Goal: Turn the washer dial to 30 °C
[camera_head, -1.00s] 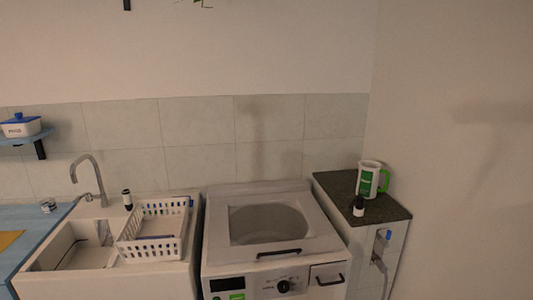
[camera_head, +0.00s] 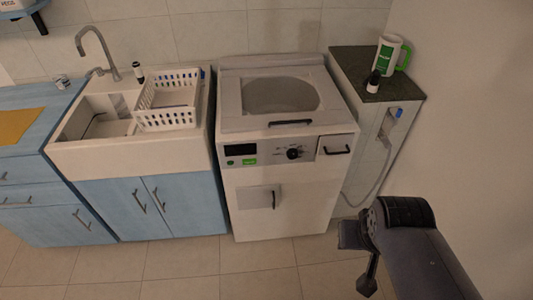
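The white washer (camera_head: 240,205) stands in the middle of the view, between the sink cabinet and a narrow side counter. Its round black dial (camera_head: 294,153) is on the front panel, right of a dark display (camera_head: 240,149) and a green label (camera_head: 249,161). The dial's pointer and the marks around it are too small to read. My dark arm reaches in at the lower right. Its end, which seems to be my gripper (camera_head: 359,258), is low and right of the washer, well apart from the dial.
A white sink (camera_head: 120,155) with a white basket (camera_head: 168,118) sits left of the washer over blue doors. The floor (camera_head: 230,270) before the washer is clear.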

